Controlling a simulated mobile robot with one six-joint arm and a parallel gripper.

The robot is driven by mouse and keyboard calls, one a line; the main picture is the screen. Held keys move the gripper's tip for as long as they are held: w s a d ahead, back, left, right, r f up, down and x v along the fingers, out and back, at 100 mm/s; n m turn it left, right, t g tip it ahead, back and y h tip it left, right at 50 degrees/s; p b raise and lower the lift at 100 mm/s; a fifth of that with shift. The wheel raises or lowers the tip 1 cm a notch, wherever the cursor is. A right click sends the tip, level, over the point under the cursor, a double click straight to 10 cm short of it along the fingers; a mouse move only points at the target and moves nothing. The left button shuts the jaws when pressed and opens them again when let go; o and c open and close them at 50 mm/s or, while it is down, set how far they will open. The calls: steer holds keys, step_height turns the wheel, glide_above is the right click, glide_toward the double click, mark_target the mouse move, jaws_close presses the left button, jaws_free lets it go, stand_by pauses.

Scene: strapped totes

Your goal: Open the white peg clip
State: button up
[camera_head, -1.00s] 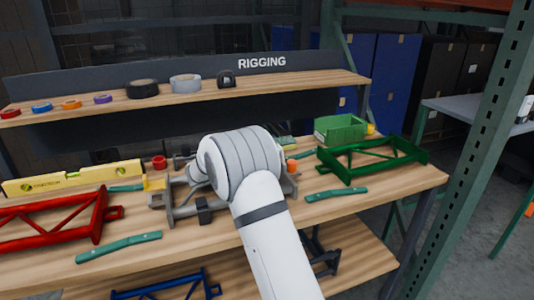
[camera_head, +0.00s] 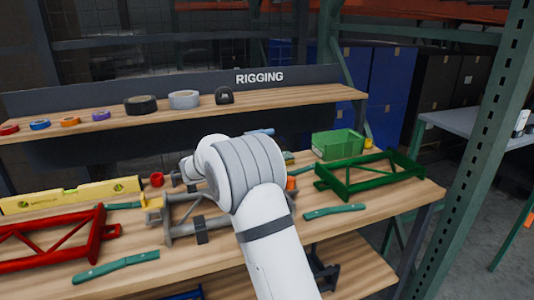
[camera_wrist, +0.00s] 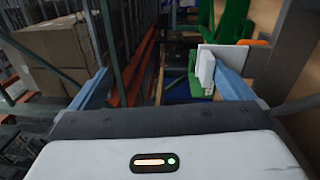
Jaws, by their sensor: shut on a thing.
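A white flat piece (camera_wrist: 207,68), which looks like the white peg clip, lies against the inner side of the right finger in the wrist view. Its lower part and its latch cannot be made out. My gripper (camera_wrist: 165,85) has two blue-grey fingers, seen wide apart, with the white piece at the right one; contact with the left finger is not visible. In the head view my arm's rounded white wrist hides most of the gripper, and the clip is not visible. A small blue piece, possibly a finger, shows just above the wrist.
A green frame (camera_head: 368,174) and green bin (camera_head: 338,144) stand right of my arm on the wooden bench. A grey frame (camera_head: 185,225) lies partly behind my arm. A red frame (camera_head: 55,238), yellow level (camera_head: 70,196) and teal-handled tools (camera_head: 115,267) lie left and in front.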

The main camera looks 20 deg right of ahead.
steer(key=shift+s+a+r, duration=0.15)
steer(key=shift+a+r, duration=0.7)
steer(key=shift+a, duration=0.15)
steer(key=shift+s+a+r, duration=0.15)
steer(key=shift+s+a, duration=0.1)
steer(key=shift+a, duration=0.25)
steer(key=shift+s+a+r, duration=0.15)
steer(key=shift+s+a, duration=0.1)
steer(key=shift+a, duration=0.2)
steer(key=c, duration=1.1)
steer(key=shift+a+f+p, duration=0.15)
steer(key=shift+a+p, duration=0.05)
steer(key=shift+a, duration=1.1)
steer(key=shift+a+f+p, duration=0.15)
steer(key=shift+a, duration=1.1)
